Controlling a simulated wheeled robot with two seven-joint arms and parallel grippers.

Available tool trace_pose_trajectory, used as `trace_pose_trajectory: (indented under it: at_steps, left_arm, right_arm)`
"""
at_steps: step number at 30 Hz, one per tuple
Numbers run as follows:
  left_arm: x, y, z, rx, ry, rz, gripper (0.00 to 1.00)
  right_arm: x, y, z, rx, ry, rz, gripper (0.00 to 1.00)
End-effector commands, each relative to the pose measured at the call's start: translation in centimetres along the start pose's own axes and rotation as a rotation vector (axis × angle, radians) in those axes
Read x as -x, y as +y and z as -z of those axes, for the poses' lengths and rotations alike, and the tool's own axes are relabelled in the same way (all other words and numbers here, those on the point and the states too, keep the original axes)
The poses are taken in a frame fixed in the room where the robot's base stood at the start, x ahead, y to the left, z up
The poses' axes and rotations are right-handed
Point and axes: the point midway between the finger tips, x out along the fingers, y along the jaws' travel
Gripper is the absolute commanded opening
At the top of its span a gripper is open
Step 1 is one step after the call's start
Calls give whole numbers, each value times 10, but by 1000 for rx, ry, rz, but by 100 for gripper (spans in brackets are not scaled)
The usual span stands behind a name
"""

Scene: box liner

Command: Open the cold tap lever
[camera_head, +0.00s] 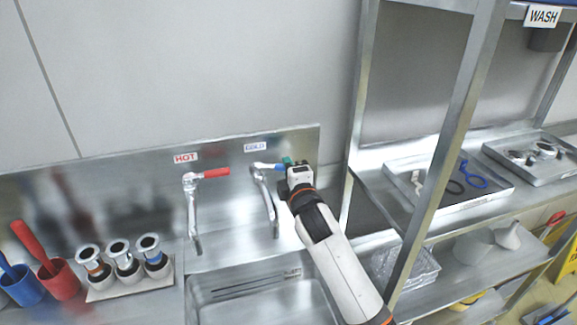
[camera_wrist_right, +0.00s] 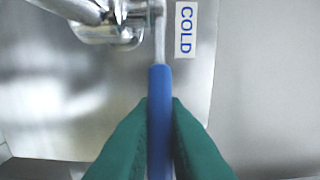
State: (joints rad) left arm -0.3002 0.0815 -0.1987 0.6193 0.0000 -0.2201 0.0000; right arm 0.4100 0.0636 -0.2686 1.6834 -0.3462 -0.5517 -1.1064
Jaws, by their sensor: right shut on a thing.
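The cold tap (camera_head: 268,190) stands on the steel backsplash under the COLD label (camera_head: 255,147). Its blue lever (camera_wrist_right: 160,110) lies between the green fingertips of my right gripper (camera_wrist_right: 160,140), which is shut on it. In the head view my right gripper (camera_head: 289,163) reaches the lever from the right, and only a bit of blue shows there. In the right wrist view the tap body (camera_wrist_right: 105,15) shows at the top, beside the COLD label (camera_wrist_right: 184,30). My left gripper is out of view.
The hot tap (camera_head: 193,205) with its red lever (camera_head: 215,173) stands to the left. The sink basin (camera_head: 262,300) is below. A steel shelf rack (camera_head: 440,185) with trays stands close on the right. Red and blue cups (camera_head: 58,282) and a holder with several metal pieces stand left.

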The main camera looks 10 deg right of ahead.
Motion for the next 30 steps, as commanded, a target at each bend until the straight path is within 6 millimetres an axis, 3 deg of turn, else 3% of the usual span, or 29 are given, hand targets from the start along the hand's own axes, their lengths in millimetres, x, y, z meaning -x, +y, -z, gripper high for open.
trace_pose_trajectory:
  at_steps: [4, 21, 22, 26, 30]
  left_arm:
    - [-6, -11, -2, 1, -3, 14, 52]
    - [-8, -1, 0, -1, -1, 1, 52]
    - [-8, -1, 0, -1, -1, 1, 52]
    - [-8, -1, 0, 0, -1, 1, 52]
    - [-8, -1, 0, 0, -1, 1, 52]
  right_arm:
    - [4, 3, -2, -3, 59, -3, 0]
    - [6, 2, -2, 1, 101, -4, 0]
    - [6, 2, -2, 1, 101, -4, 13]
    - [6, 2, -2, 1, 100, -3, 34]
    - [6, 1, -2, 1, 100, -2, 34]
